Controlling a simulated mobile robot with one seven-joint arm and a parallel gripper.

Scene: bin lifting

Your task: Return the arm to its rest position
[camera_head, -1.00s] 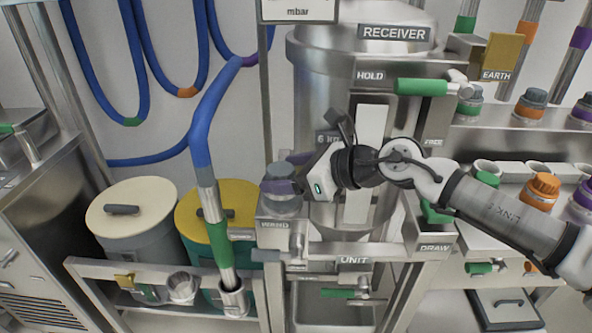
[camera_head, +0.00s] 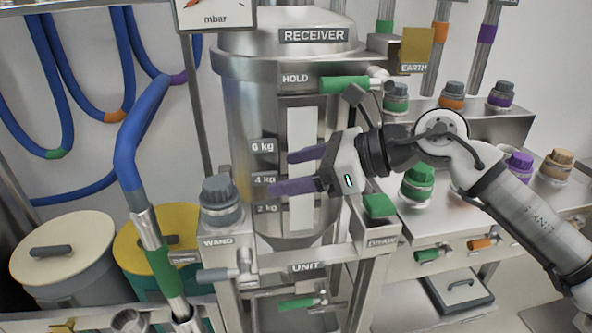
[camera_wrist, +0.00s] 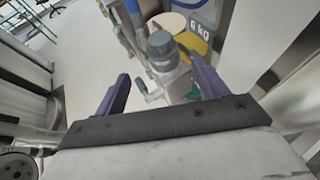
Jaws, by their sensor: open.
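My gripper (camera_head: 285,172) is in front of the steel receiver (camera_head: 255,110), over its level scale between the 6 kg and 2 kg labels. Its two purple fingers are spread apart and point left, with nothing between them. My arm reaches in from the right with a bent elbow. In the wrist view my gripper (camera_wrist: 160,92) is also open and empty. A grey-capped fitting (camera_wrist: 163,50) shows beyond the fingertips there. The grey-capped WAND fitting (camera_head: 221,198) stands left of and below my gripper, apart from it.
A blue hose wand (camera_head: 145,140) hangs at left above two lidded bins, cream (camera_head: 65,250) and yellow (camera_head: 155,238). A green HOLD handle (camera_head: 345,84) is above my gripper. A green DRAW handle (camera_head: 379,206) is below my wrist. Capped jars (camera_head: 418,183) stand at right.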

